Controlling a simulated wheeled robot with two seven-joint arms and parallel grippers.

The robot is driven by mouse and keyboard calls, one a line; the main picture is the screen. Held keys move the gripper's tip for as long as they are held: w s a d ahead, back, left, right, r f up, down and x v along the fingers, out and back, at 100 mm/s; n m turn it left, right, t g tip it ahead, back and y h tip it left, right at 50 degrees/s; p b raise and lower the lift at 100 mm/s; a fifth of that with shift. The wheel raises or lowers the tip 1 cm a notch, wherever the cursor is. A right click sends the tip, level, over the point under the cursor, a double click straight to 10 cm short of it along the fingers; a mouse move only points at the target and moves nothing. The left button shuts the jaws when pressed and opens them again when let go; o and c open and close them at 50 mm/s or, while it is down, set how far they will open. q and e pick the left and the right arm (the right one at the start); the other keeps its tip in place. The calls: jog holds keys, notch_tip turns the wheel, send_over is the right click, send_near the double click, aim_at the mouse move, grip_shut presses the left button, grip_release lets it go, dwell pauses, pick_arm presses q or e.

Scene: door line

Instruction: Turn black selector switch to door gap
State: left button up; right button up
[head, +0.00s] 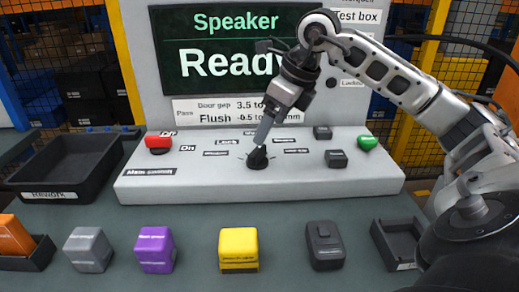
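The black selector switch (257,158) is a small dark knob in the middle of the light grey console's sloped top. Small labels surround it, most too small to read surely. My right gripper (264,136) comes down from the upper right, with its fingertips at the top of the knob. Whether the fingers grip the knob or only touch it cannot be told. My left gripper is not in view. A screen (235,50) above the console reads "Speaker" and "Ready", and a plate (240,111) below it lists "Door gap" and "Flush" values.
The console (140,188) also carries a red button (158,143), a green button (367,143) and dark blocks (336,158). A Rework tray (55,195) stands left. Grey, purple, yellow and black blocks (238,250) line the front, with a small dark tray (392,236) at right.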

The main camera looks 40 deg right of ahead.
aim_at(259, 150)
jog(key=x, duration=0.7)
jog(key=shift+w+f, duration=0.15)
jog(key=c, duration=1)
